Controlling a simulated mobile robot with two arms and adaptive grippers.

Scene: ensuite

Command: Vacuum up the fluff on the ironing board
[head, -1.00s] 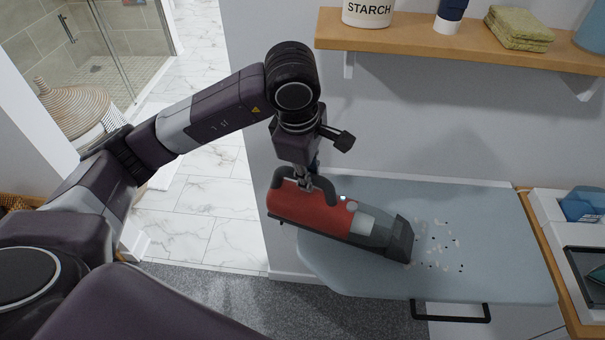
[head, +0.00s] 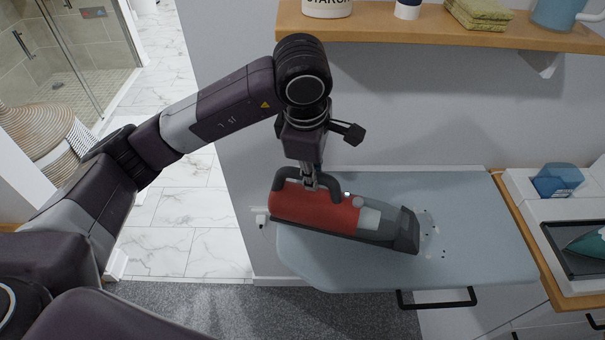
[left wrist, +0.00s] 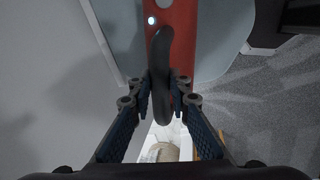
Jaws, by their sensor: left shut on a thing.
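A red and grey handheld vacuum (head: 320,209) lies lengthwise over the left part of the grey-blue ironing board (head: 480,235), its dark nozzle pointing right. My left gripper (head: 312,183) is shut on the vacuum's dark handle; in the left wrist view the fingers (left wrist: 160,100) close around the handle (left wrist: 163,70). A few dark and pale bits of fluff (head: 431,232) lie on the board just right of the nozzle. Whether the nozzle touches the board is hard to tell. My right gripper is out of view.
A wooden shelf (head: 420,27) with folded green towels (head: 478,14) and a blue jug (head: 557,13) runs along the wall above. A counter on the right holds a blue container (head: 557,180) and an iron (head: 588,241) on a dark tray. The board's right part is clear.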

